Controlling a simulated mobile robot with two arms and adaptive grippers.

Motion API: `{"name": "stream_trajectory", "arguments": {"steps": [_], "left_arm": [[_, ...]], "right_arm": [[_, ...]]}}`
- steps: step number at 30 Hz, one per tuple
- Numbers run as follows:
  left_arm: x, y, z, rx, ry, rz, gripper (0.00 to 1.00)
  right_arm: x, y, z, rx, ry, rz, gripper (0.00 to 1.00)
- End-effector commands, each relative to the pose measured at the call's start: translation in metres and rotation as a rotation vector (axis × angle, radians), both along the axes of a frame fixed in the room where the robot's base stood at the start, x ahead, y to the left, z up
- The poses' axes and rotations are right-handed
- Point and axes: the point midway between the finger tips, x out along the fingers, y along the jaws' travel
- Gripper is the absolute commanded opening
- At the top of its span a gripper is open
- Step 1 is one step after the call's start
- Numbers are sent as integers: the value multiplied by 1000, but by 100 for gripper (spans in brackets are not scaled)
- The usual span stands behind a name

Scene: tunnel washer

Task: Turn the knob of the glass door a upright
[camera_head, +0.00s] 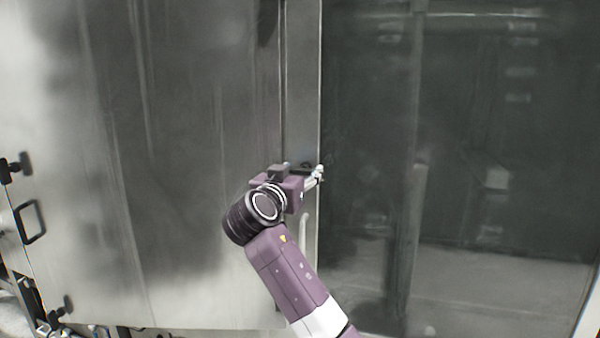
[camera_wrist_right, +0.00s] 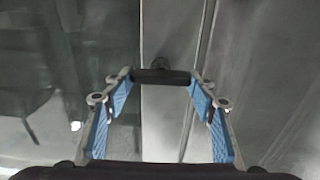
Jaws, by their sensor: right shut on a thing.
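The glass door (camera_head: 465,130) fills the right of the head view, dark and see-through. Its black bar-shaped knob (camera_wrist_right: 160,76) sits on the metal strip beside the glass in the right wrist view, on a short round stem. The bar lies about level across that picture. My right gripper (camera_head: 316,175) is at the strip; in the right wrist view its blue-padded fingers (camera_wrist_right: 160,84) are shut on the two ends of the knob. In the head view the gripper mostly hides the knob. My left gripper is not in view.
A large grey metal panel (camera_head: 150,130) stands left of the glass. A pale vertical handle (camera_head: 304,238) is just below the gripper. Black latches and a square handle (camera_head: 30,222) are at the far left edge.

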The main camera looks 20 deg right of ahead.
Motion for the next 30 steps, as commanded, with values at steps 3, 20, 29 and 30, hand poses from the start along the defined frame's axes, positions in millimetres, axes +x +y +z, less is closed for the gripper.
{"name": "stream_trajectory", "arguments": {"steps": [3, 20, 29, 30], "left_arm": [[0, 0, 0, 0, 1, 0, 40], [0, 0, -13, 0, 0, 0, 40], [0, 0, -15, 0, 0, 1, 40], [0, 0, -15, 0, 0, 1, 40]], "right_arm": [[0, 0, 0, -2, 1, 1, 28], [1, 2, -2, -232, 157, 1, 28], [1, 2, -1, -467, 316, 1, 28], [2, 3, -1, -499, 337, 1, 28]]}}
